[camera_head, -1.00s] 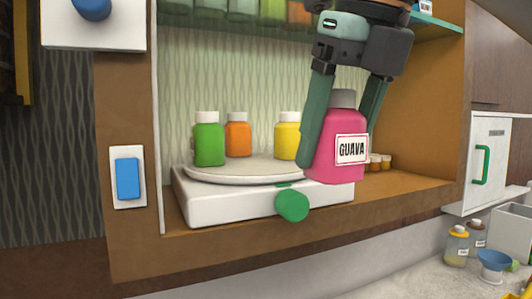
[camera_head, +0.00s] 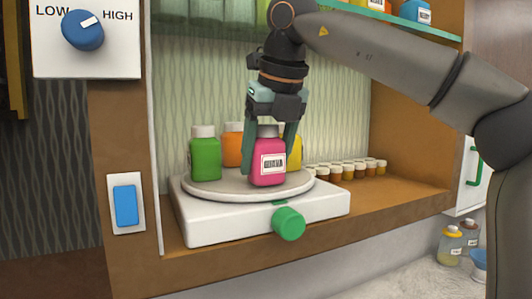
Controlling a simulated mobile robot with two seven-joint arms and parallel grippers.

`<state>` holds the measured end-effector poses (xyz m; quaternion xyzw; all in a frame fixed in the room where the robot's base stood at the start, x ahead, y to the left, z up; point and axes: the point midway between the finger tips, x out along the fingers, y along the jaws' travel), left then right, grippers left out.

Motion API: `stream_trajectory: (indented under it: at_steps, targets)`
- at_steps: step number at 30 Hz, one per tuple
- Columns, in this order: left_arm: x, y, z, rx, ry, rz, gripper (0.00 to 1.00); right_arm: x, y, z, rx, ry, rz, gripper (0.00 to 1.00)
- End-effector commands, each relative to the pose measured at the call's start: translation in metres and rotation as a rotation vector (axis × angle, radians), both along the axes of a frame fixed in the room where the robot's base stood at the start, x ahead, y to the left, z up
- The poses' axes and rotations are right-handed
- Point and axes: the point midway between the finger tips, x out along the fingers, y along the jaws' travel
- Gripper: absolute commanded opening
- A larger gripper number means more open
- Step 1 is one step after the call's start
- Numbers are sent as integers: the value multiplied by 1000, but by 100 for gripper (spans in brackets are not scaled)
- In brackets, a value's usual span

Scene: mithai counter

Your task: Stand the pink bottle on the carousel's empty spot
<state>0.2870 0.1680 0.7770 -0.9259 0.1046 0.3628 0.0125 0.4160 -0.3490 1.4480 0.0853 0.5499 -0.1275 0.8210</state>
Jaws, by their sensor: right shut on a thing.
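The pink bottle (camera_head: 268,162), with a white label and pale cap, is upright at the front right of the round carousel (camera_head: 218,188). My right gripper (camera_head: 269,152) is shut on it from above, one finger on each side. The bottle's base appears at the carousel's surface; I cannot tell whether it touches. A green bottle (camera_head: 205,158) stands at the carousel's left, an orange bottle (camera_head: 231,147) behind, and a yellow bottle (camera_head: 294,152) at the right, partly hidden by my gripper. My left gripper is not in view.
The carousel sits on a white base (camera_head: 250,222) with a green knob (camera_head: 289,223). Several small jars (camera_head: 348,170) line the shelf at right. A glass shelf with bottles hangs above. A blue switch (camera_head: 126,205) and blue dial (camera_head: 83,30) are at left.

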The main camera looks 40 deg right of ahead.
Motion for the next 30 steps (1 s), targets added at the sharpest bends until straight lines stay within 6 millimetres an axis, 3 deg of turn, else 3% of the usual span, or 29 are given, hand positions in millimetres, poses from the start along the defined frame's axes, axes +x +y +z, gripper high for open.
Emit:
stream_trajectory:
  at_steps: [12, 13, 21, 30]
  targets:
    - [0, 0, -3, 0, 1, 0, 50, -1, 0, -5, 0, -4, 0, 0]
    - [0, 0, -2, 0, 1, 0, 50, -1, 0, -5, -1, -3, 0, 69]
    - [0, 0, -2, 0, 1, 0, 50, -1, 1, -5, 0, -2, -1, 97]
    - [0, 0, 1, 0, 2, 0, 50, -1, 1, 0, 0, -2, -1, 97]
